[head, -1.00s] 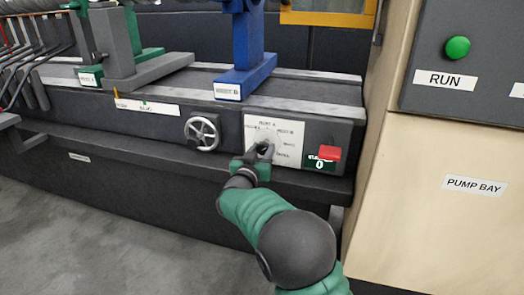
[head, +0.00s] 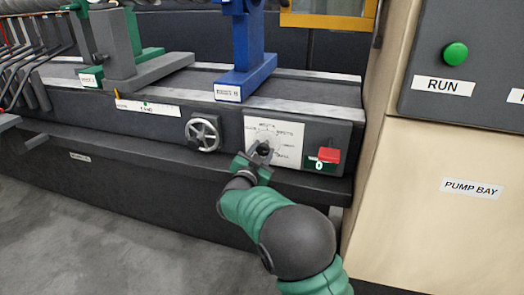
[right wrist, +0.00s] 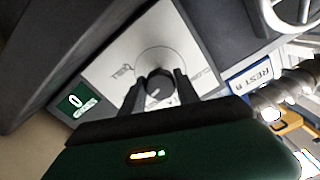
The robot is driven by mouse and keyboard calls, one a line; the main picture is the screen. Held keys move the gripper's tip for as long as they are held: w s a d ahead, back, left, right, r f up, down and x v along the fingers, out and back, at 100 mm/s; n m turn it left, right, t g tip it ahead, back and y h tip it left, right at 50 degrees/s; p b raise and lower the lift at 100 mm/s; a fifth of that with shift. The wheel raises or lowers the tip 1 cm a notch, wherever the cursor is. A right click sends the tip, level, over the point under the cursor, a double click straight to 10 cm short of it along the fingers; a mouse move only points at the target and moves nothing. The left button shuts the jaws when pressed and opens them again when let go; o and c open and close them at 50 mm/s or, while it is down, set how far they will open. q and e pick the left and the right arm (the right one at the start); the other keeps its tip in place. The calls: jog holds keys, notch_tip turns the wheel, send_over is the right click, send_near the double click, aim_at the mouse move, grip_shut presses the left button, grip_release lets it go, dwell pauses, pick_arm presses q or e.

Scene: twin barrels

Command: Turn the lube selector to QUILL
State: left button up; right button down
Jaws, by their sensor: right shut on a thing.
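The lube selector is a round dark knob (right wrist: 158,85) on a white label plate (head: 284,133) with several printed positions around it. In the head view my right gripper (head: 264,151) covers most of the knob. In the right wrist view the two dark fingers (right wrist: 158,92) stand on either side of the knob and are shut on it. A label by the knob in that view seems to read QUILL. The knob's exact pointing is too small to tell. My left gripper is not in view.
A red block (head: 329,155) sits right of the plate above a green "0" label. A handwheel (head: 203,134) is to the left. The blue rest (head: 243,75) stands above on the rails. The pump bay cabinet (head: 440,210) with a green RUN button (head: 455,54) is at the right.

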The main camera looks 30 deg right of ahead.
jog(key=m, duration=0.4)
jog(key=shift+f+m+b, duration=0.15)
jog(key=shift+m+b, duration=0.15)
jog(key=shift+b, duration=0.05)
jog(key=m+b, duration=0.2)
jog(key=m, duration=0.4)
jog(key=shift+f, duration=0.15)
jog(key=shift+m+b, duration=0.3)
jog(key=shift+b, duration=0.05)
jog(key=c, duration=0.9)
grip_release()
jog(key=shift+s, duration=0.1)
jog(key=shift+r, duration=0.2)
jog(key=shift+s+a+r, duration=0.1)
jog(key=shift+s+a, duration=0.05)
jog(key=shift+a, duration=0.15)
jog(key=p+v, duration=0.6)
jog(key=v, duration=1)
jog(key=shift+s, duration=0.15)
